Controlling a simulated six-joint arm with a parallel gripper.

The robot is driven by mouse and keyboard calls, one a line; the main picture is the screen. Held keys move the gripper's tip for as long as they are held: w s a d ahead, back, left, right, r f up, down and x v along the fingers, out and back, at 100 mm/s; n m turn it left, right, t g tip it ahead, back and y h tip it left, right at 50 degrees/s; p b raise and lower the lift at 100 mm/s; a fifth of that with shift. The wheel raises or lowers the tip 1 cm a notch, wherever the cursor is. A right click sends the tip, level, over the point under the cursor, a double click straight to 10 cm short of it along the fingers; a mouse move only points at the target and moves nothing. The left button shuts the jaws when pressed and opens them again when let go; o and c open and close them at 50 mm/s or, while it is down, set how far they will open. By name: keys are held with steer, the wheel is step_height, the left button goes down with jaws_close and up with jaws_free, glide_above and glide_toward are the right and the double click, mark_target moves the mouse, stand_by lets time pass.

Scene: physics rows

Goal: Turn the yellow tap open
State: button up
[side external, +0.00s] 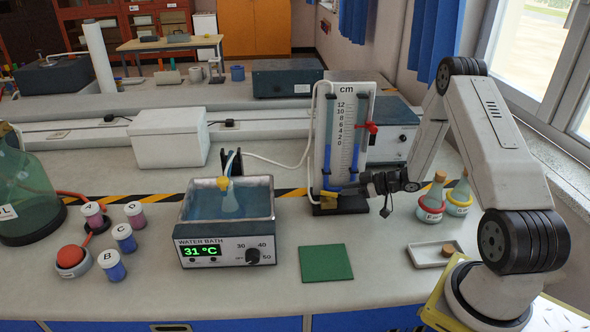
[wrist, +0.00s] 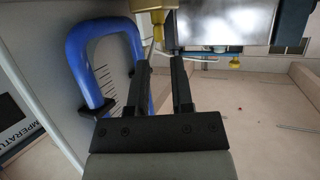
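The yellow tap (side external: 328,196) sits low on the manometer board (side external: 349,112), near its base. A yellow part that looks like this tap (wrist: 157,24) shows in the wrist view just beyond my fingertips. My gripper (side external: 358,187) reaches in from the right, low in front of the board. In the wrist view my gripper (wrist: 160,63) has its two dark fingers apart with nothing between them. The yellow part is past the finger ends, roughly in line with the gap. I cannot tell whether a finger touches it.
A red tap (side external: 371,127) is higher on the board's right. The blue U-tube (wrist: 88,62) runs close beside my fingers. A water bath (side external: 228,230) with a flask stands left. Two flasks (side external: 432,202) stand right. A green mat (side external: 326,263) lies in front.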

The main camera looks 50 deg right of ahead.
steer(key=shift+v, duration=1.25)
